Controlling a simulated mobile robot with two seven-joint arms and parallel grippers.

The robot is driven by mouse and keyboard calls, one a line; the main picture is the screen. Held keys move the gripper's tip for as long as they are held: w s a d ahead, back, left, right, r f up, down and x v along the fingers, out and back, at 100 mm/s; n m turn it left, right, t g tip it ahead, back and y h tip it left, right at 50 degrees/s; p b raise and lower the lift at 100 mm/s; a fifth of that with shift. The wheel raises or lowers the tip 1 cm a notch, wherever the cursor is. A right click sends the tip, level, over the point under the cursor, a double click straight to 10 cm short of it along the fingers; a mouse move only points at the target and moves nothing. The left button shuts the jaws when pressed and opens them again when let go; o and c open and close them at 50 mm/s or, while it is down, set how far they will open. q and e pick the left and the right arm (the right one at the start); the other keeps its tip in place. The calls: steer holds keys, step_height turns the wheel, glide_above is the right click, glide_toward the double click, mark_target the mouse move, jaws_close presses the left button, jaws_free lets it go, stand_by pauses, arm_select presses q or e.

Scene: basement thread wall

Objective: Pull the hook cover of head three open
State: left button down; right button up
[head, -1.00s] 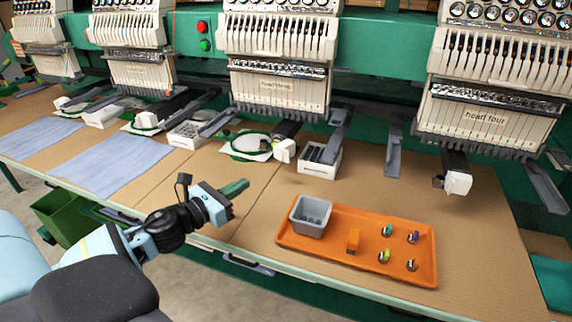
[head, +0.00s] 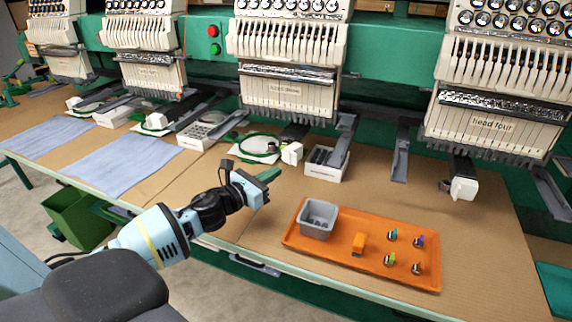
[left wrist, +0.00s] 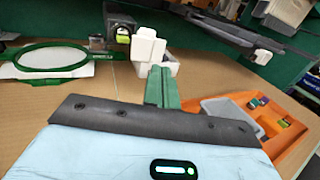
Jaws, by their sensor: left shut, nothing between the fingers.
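Head three (head: 285,90) is the embroidery head at the middle back. Its white hook cover (head: 292,152) sits at the front end of the dark arm below it, and appears closed. The cover also shows in the left wrist view (left wrist: 148,45), just past the fingertips. My left gripper (head: 268,175) is shut and empty, its green fingers pointing toward the cover from the near left. The fingers (left wrist: 162,85) overlap the cover's lower edge in the wrist view, with a gap apparent in the head view. My right gripper is not in view.
A green hoop (head: 258,146) lies left of the cover. A white compartment box (head: 326,168) stands to its right, beside a grey bracket (head: 343,142). An orange tray (head: 340,258) with a grey bin (head: 318,220) and small bobbins lies nearer. Bare tabletop lies between.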

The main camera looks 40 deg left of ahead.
mark_target(295, 160)
arm_select(q)
steer(key=shift+w+d, duration=0.15)
steer(key=shift+w, duration=0.8)
steer(key=shift+w+d, duration=0.2)
steer(key=shift+w, duration=0.8)
steer(key=shift+w+d, duration=0.15)
steer(key=shift+w, duration=0.8)
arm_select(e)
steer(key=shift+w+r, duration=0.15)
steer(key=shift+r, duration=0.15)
arm_select(q)
steer(key=shift+p, duration=0.3)
